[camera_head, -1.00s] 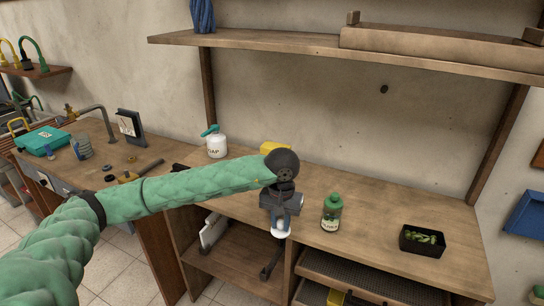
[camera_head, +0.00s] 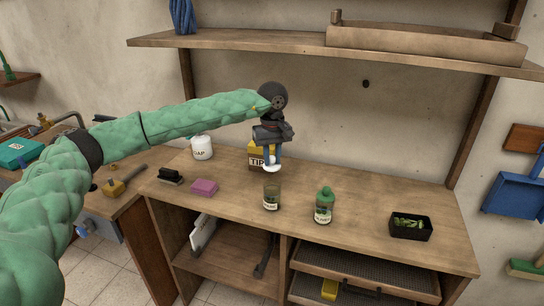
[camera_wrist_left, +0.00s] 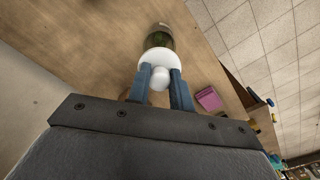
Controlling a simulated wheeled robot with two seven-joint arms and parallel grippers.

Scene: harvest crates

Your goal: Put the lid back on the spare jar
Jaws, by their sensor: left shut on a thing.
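My left gripper (camera_head: 273,157) is shut on a white round lid (camera_head: 272,168), holding it by its knob. The lid also shows between the blue fingers in the left wrist view (camera_wrist_left: 159,57). An open glass jar (camera_head: 272,197) with a label and dark green contents stands upright on the wooden bench. The lid hangs a little above its mouth in the head view, apart from it. In the left wrist view the jar (camera_wrist_left: 159,37) shows just beyond the lid, partly hidden by it. My right gripper is not in view.
A green-capped bottle (camera_head: 324,207) stands right of the jar, with a black tray of green pieces (camera_head: 411,228) further right. A tip box (camera_head: 256,160) is behind my gripper. A pink sponge (camera_head: 204,187), a brush (camera_head: 170,177) and a soap bottle (camera_head: 202,149) are left.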

